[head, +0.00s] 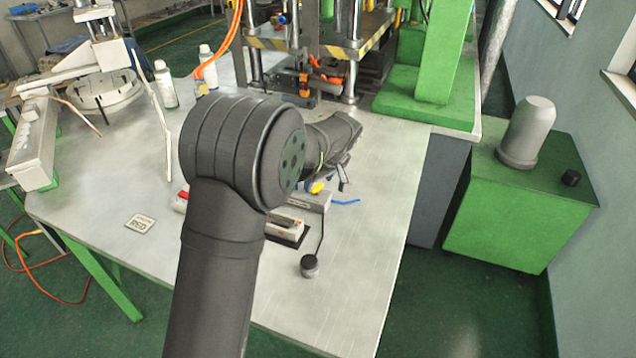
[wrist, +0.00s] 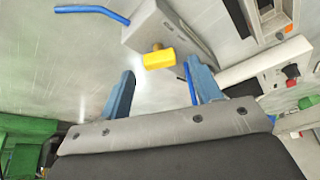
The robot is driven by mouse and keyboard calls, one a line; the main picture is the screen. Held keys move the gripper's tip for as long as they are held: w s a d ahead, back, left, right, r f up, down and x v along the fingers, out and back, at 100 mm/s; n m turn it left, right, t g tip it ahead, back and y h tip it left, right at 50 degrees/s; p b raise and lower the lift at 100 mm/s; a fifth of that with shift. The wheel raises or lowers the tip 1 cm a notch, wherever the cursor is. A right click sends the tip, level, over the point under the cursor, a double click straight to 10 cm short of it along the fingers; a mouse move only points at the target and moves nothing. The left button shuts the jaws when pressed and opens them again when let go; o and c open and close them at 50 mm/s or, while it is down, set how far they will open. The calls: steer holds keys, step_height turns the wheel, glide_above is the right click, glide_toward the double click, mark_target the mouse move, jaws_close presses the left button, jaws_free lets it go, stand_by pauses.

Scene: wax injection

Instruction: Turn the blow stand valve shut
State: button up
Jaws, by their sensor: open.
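The blow stand (wrist: 185,25) is a grey box with a yellow valve handle (wrist: 158,59) on its near side in the wrist view. A blue hose (wrist: 92,10) lies at the box's left. In the head view the blow stand (head: 313,201) is partly hidden behind my arm, with its blue hose (head: 346,202) to the right. My gripper (wrist: 160,67) is open, with one blue finger on either side of the yellow handle in the picture. Gaps show between the handle and both fingers; I cannot tell the depth between them. My gripper is largely hidden in the head view.
A white and dark device (head: 286,227) stands just in front of the blow stand, with a small black knob (head: 309,266) on a cable. An RSD card (head: 141,222) lies on the table at left. The green press (head: 440,60) stands behind. The table's right front is clear.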

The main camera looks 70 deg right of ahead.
steer(key=shift+x, duration=1)
steer(key=shift+w, duration=0.1)
steer(key=c, duration=1)
